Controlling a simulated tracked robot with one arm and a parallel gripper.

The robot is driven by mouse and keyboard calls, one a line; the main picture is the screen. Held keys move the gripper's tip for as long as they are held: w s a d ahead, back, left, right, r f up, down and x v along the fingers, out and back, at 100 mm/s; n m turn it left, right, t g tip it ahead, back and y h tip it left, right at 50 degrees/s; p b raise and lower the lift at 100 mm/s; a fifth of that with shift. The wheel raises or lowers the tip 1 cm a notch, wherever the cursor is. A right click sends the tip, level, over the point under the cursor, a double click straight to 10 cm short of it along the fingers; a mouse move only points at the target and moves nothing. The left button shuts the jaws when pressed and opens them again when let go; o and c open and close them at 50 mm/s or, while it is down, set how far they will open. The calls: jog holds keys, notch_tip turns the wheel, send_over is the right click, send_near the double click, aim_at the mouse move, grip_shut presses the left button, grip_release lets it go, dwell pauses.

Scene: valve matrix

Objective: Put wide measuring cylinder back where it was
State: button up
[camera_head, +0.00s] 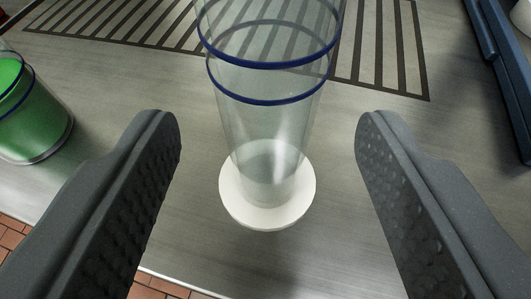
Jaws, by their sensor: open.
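The wide measuring cylinder (268,135) is clear, with dark blue rings and a round white base. It stands upright on the grey metal table, and its top runs out of the picture. My gripper (268,140) is open, one dark ridged finger on the left and one on the right. The cylinder shows between the two fingers, with a clear gap on each side. Neither finger appears to touch it.
A clear container of green liquid (32,115) stands at the left edge. A dark slotted grille (385,50) lies behind the cylinder. A dark blue object (499,70) is at the upper right. The table's front edge is close, with red brick tiles (155,288) below.

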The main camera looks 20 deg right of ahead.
jog(key=v, duration=0.7)
jog(key=shift+s, duration=0.3)
jog(key=shift+a+r, duration=0.1)
jog(key=a+r+n+t+y, duration=0.1)
jog(key=a+r, duration=0.4)
jog(key=r, duration=0.7)
jog(key=a+r+n+t+y, duration=0.15)
jog(key=a+r, duration=0.45)
jog(key=r, duration=0.6)
jog(key=s+a+r+y, duration=0.1)
jog(key=s+a+r, duration=0.1)
jog(key=s+r, duration=0.3)
jog(key=s+a+r+n+y, duration=0.1)
jog(key=s+a+r, duration=0.2)
jog(key=s+r, duration=0.3)
notch_tip(320, 180, up, 4)
jog(key=shift+a+r, duration=0.15)
jog(key=shift+a, duration=0.15)
